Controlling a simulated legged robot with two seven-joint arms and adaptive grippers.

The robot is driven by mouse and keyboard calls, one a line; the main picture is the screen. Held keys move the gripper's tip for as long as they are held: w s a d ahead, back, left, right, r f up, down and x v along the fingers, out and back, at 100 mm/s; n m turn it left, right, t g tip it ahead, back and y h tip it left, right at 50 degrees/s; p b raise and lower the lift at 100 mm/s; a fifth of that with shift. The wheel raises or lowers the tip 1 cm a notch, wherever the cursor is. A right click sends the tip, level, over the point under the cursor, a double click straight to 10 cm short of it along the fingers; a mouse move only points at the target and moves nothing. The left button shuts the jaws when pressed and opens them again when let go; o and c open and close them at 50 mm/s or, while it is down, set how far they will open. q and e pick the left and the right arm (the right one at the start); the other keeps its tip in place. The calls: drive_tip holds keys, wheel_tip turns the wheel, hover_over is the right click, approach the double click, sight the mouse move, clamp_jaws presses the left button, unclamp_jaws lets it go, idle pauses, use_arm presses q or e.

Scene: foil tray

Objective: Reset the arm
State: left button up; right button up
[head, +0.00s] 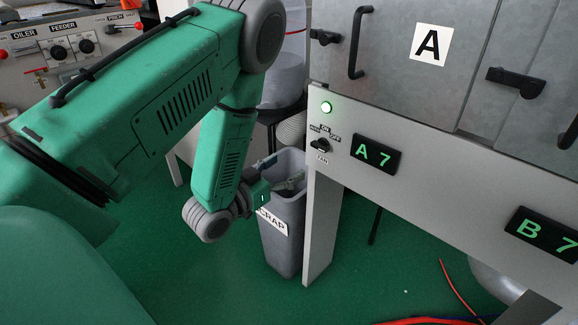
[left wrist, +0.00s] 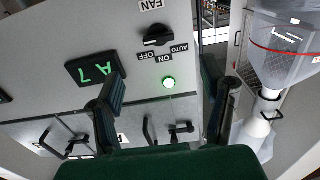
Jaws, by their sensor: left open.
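My left arm comes in from the left and bends down in front of the grey cabinet. My left gripper (head: 280,176) is over the mouth of the grey SCRAP bin (head: 283,245), partly hidden by the wrist and the bin rim. In the left wrist view its two dark fingers (left wrist: 162,76) stand wide apart with nothing between them. Beyond them, upside down, are the cabinet panel, its fan switch (left wrist: 157,35) and a lit green lamp (left wrist: 168,83). My right gripper is not in view. No foil tray shows.
The cabinet door marked A (head: 431,44) has a black handle (head: 358,42). Below are the A 7 display (head: 377,155) and B 7 display (head: 548,235). A cabinet leg (head: 322,225) stands beside the bin. An OILER FEEDER panel (head: 63,48) is at upper left. Red hoses (head: 440,321) lie on the green floor.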

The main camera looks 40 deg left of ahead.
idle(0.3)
use_arm(q)
drive_tip(key=s+d+f+g, duration=0.4)
drive_tip(key=f+g, duration=0.1)
drive_tip(key=f, duration=0.5)
drive_tip(key=s+d+f+g, duration=0.2)
drive_tip(key=s+f+g, duration=0.1)
drive_tip(key=s, duration=0.5)
drive_tip(key=s+d+f+g+p, duration=0.1)
drive_tip(key=s+d+f+g, duration=0.1)
drive_tip(key=s+f+g, duration=0.2)
drive_tip(key=s+d+f+g+y, duration=0.1)
drive_tip(key=s+g, duration=0.4)
drive_tip(key=s, duration=0.6)
wheel_tip(320, 180, down, 3)
drive_tip(key=shift+s+d+r, duration=0.1)
drive_tip(key=shift+s+d, duration=0.2)
drive_tip(key=shift+d, duration=0.35)
drive_tip(key=shift+w, duration=0.1)
